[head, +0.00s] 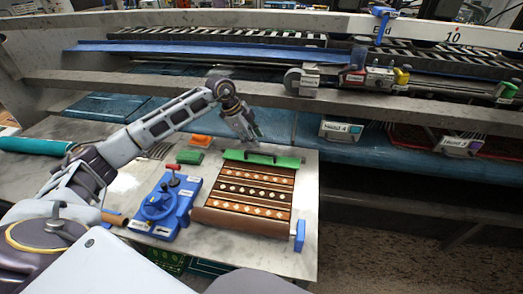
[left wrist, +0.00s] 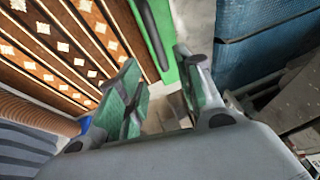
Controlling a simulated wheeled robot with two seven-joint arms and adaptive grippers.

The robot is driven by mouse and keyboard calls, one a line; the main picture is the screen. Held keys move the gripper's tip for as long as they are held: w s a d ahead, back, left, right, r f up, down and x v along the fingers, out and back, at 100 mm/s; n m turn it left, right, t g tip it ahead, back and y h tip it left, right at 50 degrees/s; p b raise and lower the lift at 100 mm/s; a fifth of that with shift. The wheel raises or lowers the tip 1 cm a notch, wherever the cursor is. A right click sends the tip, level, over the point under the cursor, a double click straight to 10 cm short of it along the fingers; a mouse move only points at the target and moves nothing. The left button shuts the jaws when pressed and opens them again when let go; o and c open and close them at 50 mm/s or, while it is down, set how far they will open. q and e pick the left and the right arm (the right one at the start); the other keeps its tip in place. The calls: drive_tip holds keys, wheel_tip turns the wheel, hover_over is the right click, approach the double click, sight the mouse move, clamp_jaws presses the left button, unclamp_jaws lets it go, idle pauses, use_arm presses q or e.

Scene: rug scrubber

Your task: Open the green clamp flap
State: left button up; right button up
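The green clamp flap (head: 288,162) lies along the far edge of the brown patterned rug (head: 250,193), with a dark bar handle on it. It looks flat against the board. In the left wrist view the flap (left wrist: 166,62) runs as a green strip beside the rug (left wrist: 60,45), with its dark handle (left wrist: 147,20) at the top. My left gripper (head: 250,133) is just beyond the flap's far side, above the board. In the left wrist view its fingers (left wrist: 158,88) are apart, with nothing seen between them. My right gripper is out of view.
A blue device (head: 160,208) with a wheel and a red-knobbed lever stands left of the rug. Green (head: 189,157) and orange (head: 200,140) blocks lie behind it. A blue-covered machine bed (head: 290,128) runs along the back. A small blue piece (head: 299,236) sits at the rug's near right.

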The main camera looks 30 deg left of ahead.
sight(263, 153)
use_arm(q)
drive_tip(key=shift+x, duration=3.75)
clamp_jaws()
